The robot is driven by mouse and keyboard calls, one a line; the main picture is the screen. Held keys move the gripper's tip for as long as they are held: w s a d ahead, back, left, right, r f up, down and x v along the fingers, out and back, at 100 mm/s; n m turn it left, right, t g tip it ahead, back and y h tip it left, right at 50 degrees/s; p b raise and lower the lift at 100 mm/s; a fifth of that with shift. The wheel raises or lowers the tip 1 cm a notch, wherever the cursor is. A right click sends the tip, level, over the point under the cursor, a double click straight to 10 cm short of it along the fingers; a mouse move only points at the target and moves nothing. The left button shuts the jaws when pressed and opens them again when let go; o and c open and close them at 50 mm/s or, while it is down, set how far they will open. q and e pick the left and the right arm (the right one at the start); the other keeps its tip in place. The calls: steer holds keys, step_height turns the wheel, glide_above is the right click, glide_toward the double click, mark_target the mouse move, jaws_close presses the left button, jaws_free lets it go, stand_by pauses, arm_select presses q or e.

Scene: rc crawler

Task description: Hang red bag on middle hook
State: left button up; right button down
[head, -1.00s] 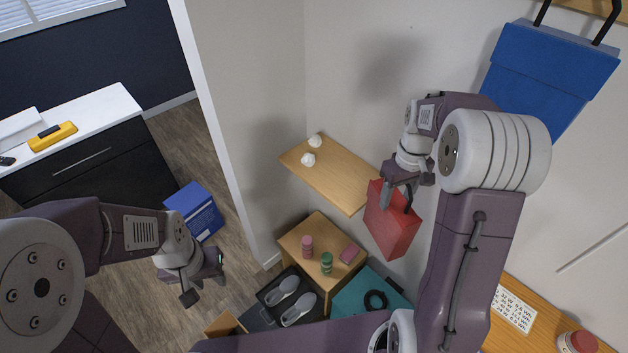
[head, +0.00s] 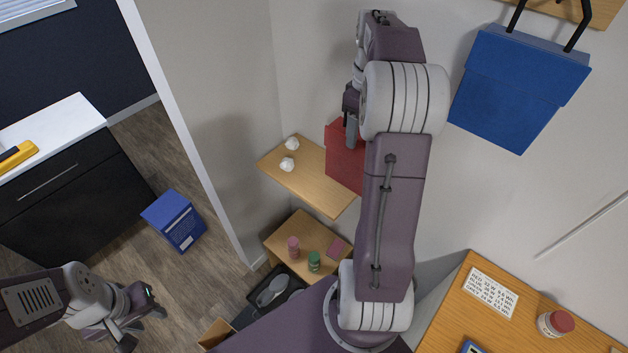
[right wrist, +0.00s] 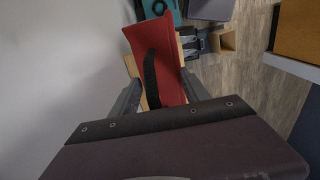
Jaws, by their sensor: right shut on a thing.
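The red bag (head: 343,158) hangs below my right gripper (head: 351,132) in front of the wall, partly hidden by my right arm. In the right wrist view the bag (right wrist: 168,50) lies beyond the fingers, with its black handle (right wrist: 151,80) between them. My right gripper is shut on the red bag, apparently by this handle. My left gripper (head: 140,328) is empty at the lower left, its fingers apart. A wooden rail (head: 600,10) shows at the top right edge. The middle hook cannot be made out.
A blue bag (head: 515,95) hangs by black handles under the rail. A wooden shelf (head: 320,190) with two white lumps is behind the red bag. A wooden desk (head: 450,320) holds a card and a jar. A blue box (head: 173,220) stands on the floor.

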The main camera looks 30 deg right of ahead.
steer(key=w+a+f+p, duration=0.2)
steer(key=w+f+p, duration=0.4)
steer(key=w+f, duration=0.5)
steer(key=shift+w+a+p, duration=0.15)
steer(key=shift+w+p, duration=0.1)
steer(key=shift+p, duration=0.1)
steer(key=shift+f, duration=0.1)
steer(key=c, duration=0.5)
jaws_free()
steer(key=shift+s, duration=0.1)
